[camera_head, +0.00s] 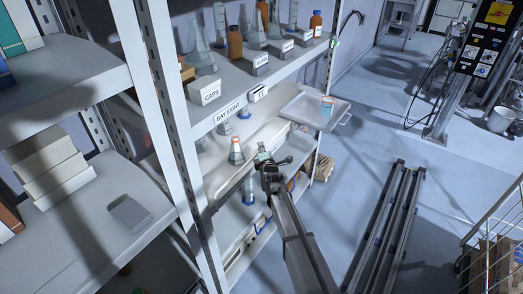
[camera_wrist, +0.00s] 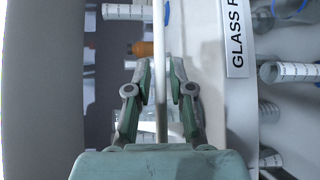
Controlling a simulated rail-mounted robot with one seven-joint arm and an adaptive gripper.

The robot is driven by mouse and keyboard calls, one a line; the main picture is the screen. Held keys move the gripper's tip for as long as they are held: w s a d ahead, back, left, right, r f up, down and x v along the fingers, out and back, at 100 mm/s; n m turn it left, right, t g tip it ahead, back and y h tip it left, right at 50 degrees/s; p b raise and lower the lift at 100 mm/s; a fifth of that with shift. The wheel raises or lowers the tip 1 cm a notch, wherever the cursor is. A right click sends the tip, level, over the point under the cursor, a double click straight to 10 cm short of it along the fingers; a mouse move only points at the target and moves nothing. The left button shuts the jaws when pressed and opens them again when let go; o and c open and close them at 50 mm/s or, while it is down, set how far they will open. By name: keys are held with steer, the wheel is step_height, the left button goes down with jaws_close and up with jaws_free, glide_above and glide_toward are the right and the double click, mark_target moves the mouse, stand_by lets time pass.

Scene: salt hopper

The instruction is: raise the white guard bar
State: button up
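The white guard bar (camera_wrist: 160,30) runs up and down through the middle of the wrist view. My gripper (camera_wrist: 162,65) has one finger on each side of it. The fingers are apart, and a narrow gap shows between the bar and the right finger. In the head view my gripper (camera_head: 268,162) is at the front of the middle shelf bay. I cannot clearly pick out the bar from the pale shelf edges there, and my arm hides part of that front.
A shelf label (camera_wrist: 236,38) lies right of the bar, with clear glassware beyond it. Dark rails (camera_head: 385,225) lie on the floor at right.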

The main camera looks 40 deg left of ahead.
stand_by(0.3)
steer(key=v, duration=1.2)
